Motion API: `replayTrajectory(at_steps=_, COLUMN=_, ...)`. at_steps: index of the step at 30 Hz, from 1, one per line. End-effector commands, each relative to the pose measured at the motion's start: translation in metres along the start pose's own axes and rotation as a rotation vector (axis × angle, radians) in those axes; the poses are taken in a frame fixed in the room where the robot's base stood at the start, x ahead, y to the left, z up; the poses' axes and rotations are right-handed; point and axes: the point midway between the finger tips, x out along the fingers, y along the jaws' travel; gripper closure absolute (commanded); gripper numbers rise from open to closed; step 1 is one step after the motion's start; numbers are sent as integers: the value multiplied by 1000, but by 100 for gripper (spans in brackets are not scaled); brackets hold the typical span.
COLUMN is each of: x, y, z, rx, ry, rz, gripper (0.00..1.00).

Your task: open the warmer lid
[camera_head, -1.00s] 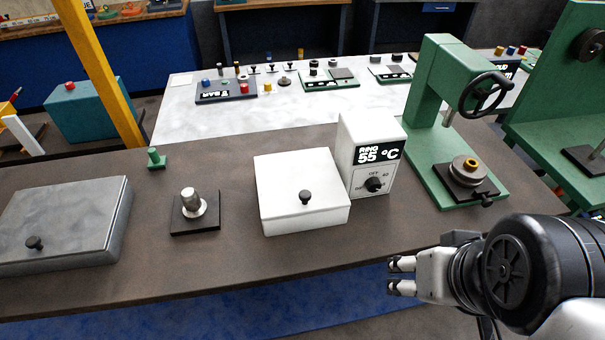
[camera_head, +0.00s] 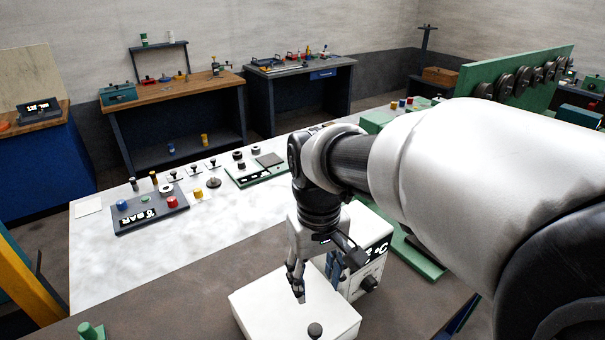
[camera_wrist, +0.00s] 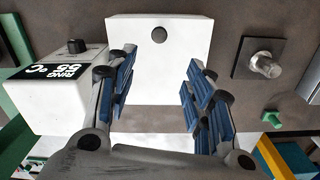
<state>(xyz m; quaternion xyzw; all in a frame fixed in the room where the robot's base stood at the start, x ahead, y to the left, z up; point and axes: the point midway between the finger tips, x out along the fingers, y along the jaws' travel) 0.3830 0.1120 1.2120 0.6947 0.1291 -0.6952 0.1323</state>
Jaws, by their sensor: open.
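The warmer is a white box with a flat white lid (camera_head: 265,306) that lies shut in the head view. A round black knob (camera_head: 315,330) stands near the lid's front edge, at the picture's bottom. My gripper (camera_head: 315,283) is open and empty, pointing down over the lid's back part, behind the knob. In the wrist view the lid (camera_wrist: 135,35) lies ahead between the spread fingers of my gripper (camera_wrist: 160,72), and the knob (camera_wrist: 158,35) shows beyond the fingertips. The knob is apart from both fingers. The warmer's lower front is out of the head view.
The white control box (camera_head: 372,262) reading 55 °C stands close beside the warmer. A metal post (camera_wrist: 265,65) on a black base and a small green peg (camera_wrist: 272,118) stand on the brown bench in the wrist view. My arm hides much of the head view's right side.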

Motion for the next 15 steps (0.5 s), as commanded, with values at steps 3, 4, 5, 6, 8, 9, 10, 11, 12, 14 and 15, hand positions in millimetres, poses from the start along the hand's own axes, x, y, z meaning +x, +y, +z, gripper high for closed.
replayTrajectory(at_steps=3, x=22, y=0, z=1, rx=1, ry=-3, rz=0, gripper=52)
replayTrajectory(at_steps=4, x=29, y=0, z=1, rx=1, ry=-4, rz=0, gripper=52)
replayTrajectory(at_steps=5, x=35, y=0, z=2, rx=1, ry=-5, rz=0, gripper=52)
replayTrajectory(at_steps=6, x=44, y=0, z=1, rx=1, ry=-4, rz=0, gripper=52)
replayTrajectory(at_steps=8, x=58, y=0, z=2, rx=1, ry=-4, rz=0, gripper=52)
replayTrajectory(at_steps=9, x=67, y=0, z=1, rx=1, ry=-4, rz=0, gripper=52)
replayTrajectory(at_steps=10, x=74, y=0, z=1, rx=1, ry=-4, rz=0, gripper=52)
replayTrajectory(at_steps=11, x=80, y=0, z=2, rx=1, ry=-5, rz=0, gripper=52)
replayTrajectory(at_steps=12, x=89, y=0, z=2, rx=1, ry=-3, rz=0, gripper=52)
replayTrajectory(at_steps=14, x=102, y=0, z=1, rx=1, ry=-3, rz=0, gripper=52)
replayTrajectory(at_steps=15, x=111, y=0, z=2, rx=1, ry=-5, rz=0, gripper=52)
